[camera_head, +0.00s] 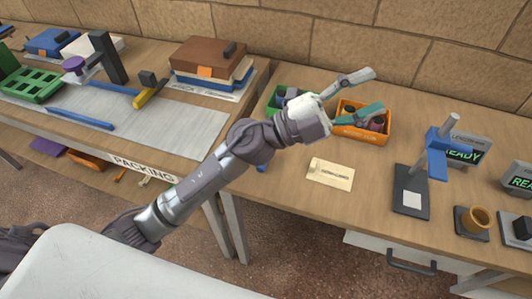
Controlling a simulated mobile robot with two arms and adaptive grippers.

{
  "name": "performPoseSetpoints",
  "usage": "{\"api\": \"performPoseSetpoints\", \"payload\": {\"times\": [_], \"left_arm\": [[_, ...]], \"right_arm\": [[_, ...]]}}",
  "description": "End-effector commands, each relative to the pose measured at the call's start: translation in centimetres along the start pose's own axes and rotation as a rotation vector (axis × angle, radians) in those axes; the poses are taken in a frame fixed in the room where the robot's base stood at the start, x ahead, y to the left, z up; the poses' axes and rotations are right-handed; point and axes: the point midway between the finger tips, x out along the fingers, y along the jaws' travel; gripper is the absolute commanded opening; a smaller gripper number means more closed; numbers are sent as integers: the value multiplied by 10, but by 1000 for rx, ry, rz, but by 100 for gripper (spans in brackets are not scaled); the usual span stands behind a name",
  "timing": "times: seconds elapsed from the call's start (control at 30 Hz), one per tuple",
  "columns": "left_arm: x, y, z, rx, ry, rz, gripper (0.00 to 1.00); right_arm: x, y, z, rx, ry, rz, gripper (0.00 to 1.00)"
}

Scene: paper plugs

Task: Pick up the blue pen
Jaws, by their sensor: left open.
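My left gripper (376,91) is open, above the back of the right-hand table, over the orange bin (345,133). No object shows between its fingers. A long blue bar (80,119) lies on the grey mat of the packing table at left, far from the gripper. A small blue piece (262,166) shows at the lower edge of my left forearm, mostly hidden by it. I cannot tell which of these, if either, is the blue pen. My right gripper is not in view.
A green bin (275,99) stands partly behind my arm. A labelled cream block (330,174) lies in front of the bins. A dark stand with a blue arm (411,190) and a brown cup (476,221) are at right.

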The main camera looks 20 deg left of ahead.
Motion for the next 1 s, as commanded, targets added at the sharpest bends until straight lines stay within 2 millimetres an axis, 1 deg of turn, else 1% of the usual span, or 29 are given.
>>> {"api": "performPoseSetpoints", "payload": {"times": [0.03,0.07,0.1,0.13,0.17,0.2,0.27,0.3,0.37,0.4,0.47,0.5,0.6,0.7,0.77,0.83,1.0], "left_arm": [[9,19,-14,83,125,138,55],[10,33,-20,127,192,229,55],[8,52,-24,180,270,358,55],[2,66,-24,220,322,461,55],[-5,81,-21,256,364,570,55],[-18,96,-12,302,407,720,55],[-44,113,9,363,441,957,55],[-64,118,27,397,442,1117,55],[-95,115,56,435,414,1345,55],[-115,108,75,452,378,1486,55],[-142,91,100,465,311,1669,55],[-157,78,113,468,262,1772,55],[-184,50,133,461,155,1953,55],[-198,35,142,452,94,2041,55],[-203,36,144,447,82,2060,55],[-208,44,147,444,80,2066,55],[-223,73,156,444,84,2062,55]], "right_arm": [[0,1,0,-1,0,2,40],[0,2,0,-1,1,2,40],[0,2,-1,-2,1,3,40],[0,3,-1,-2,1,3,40],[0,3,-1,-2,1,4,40],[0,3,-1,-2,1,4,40],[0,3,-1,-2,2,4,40],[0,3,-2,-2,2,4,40],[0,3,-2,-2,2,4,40],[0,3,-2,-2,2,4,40],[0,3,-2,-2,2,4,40],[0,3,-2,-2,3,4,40],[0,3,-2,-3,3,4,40],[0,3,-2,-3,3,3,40],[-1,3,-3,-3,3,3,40],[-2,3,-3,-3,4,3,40],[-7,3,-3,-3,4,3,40]]}}
